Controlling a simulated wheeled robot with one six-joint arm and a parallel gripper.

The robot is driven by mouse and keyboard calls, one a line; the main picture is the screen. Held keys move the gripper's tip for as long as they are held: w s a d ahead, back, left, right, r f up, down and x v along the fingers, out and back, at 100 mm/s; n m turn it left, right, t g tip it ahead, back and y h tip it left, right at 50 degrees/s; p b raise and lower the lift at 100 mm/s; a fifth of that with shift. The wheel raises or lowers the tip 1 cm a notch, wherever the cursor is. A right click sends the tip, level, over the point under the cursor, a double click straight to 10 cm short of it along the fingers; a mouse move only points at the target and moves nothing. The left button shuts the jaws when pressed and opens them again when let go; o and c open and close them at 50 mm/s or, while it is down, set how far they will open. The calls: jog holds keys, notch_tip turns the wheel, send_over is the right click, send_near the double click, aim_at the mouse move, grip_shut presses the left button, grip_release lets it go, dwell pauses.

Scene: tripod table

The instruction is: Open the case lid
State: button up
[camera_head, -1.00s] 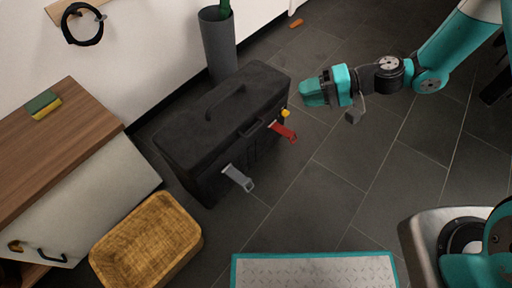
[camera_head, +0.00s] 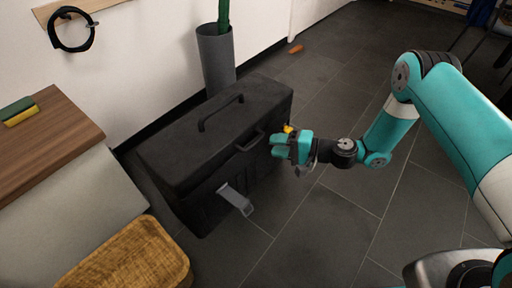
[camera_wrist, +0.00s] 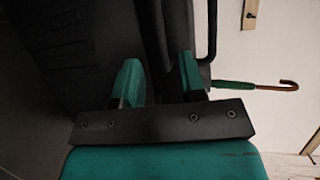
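The black case (camera_head: 205,150) stands on the floor, and its lid (camera_head: 190,130) is shut. A carry handle (camera_head: 220,110) is on top of the lid and another handle (camera_head: 250,141) is on the front. A grey latch (camera_head: 236,198) hangs out from the front left. My gripper (camera_head: 281,143) is at the right end of the front, beside a small yellow part (camera_head: 288,128); the red latch there is hidden. In the wrist view my fingers (camera_wrist: 160,82) are apart, with the case's dark edge (camera_wrist: 152,35) beyond and between them. Contact cannot be told.
A grey bin (camera_head: 216,58) with a green umbrella (camera_wrist: 235,85) stands behind the case. The floor in front of the case is mostly clear.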

aim_at(256, 142)
jog(key=b+x, duration=0.2)
jog(key=x, duration=0.5)
grip_shut()
